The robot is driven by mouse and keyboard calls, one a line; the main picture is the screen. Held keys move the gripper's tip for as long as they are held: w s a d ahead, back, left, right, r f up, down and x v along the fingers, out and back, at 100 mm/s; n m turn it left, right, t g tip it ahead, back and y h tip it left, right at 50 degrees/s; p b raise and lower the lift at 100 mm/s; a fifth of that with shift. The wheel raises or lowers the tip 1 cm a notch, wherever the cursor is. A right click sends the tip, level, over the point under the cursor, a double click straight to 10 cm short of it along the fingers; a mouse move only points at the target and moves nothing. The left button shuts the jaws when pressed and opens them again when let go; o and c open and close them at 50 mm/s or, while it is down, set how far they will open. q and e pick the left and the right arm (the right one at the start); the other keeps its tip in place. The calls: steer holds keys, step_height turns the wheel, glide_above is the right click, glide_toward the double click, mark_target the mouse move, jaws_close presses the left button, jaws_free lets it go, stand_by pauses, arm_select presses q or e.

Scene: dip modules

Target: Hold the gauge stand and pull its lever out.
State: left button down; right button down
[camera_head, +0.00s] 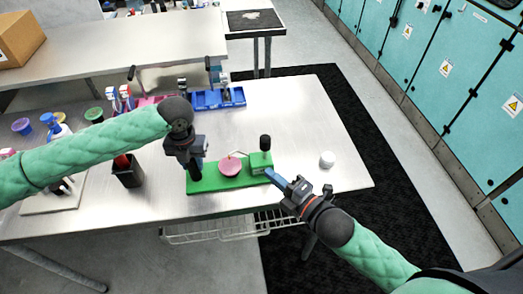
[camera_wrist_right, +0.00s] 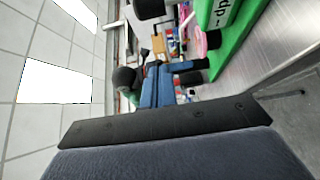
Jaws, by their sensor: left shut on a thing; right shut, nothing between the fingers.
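The gauge stand has a green base (camera_head: 205,184) on the table, with a pink round part (camera_head: 230,166) in its middle. At its right end is a green block (camera_head: 259,162) with a black knob (camera_head: 265,143) on top. My left gripper (camera_head: 194,164) points down, shut on the black post (camera_head: 195,186) at the base's left end. The post also shows in the right wrist view (camera_wrist_right: 190,78). My right gripper (camera_head: 270,173) is shut and empty, its tips close to the block's front right side. I cannot tell whether they touch. A thin lever by the pink part is too small to make out.
A white round cap (camera_head: 327,159) lies right of the stand. A black holder (camera_head: 128,173) stands to the left. A blue bin (camera_head: 218,98) is behind. Bottles and cups stand at the far left. The table's right side is mostly clear; its front edge is close to the stand.

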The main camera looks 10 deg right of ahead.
mark_target(265, 149)
steer(key=x, duration=1)
steer(key=shift+w+d, duration=0.25)
steer(key=shift+d, duration=0.7)
steer(key=shift+w+d, duration=0.25)
steer(key=shift+d, duration=0.7)
steer(key=shift+d+m+t+y, duration=0.3)
steer(key=shift+d+m, duration=0.15)
steer(key=shift+m, duration=0.15)
steer(key=d+m+t, duration=0.1)
steer(key=m, duration=0.1)
steer(key=d+m+t, duration=0.1)
steer(key=m, duration=0.1)
steer(key=shift+d+f+t, duration=0.1)
steer(key=shift+d+t, duration=0.2)
steer(key=shift+d, duration=0.1)
steer(key=shift+d+f+m+t, duration=0.2)
steer(key=shift+d+m+t, duration=0.25)
steer(key=shift+m, duration=0.5)
steer(key=shift+d+f+m+t, duration=0.15)
steer(key=shift+d+m+t, duration=0.25)
steer(key=shift+m, duration=0.55)
steer(key=shift+h, duration=0.4)
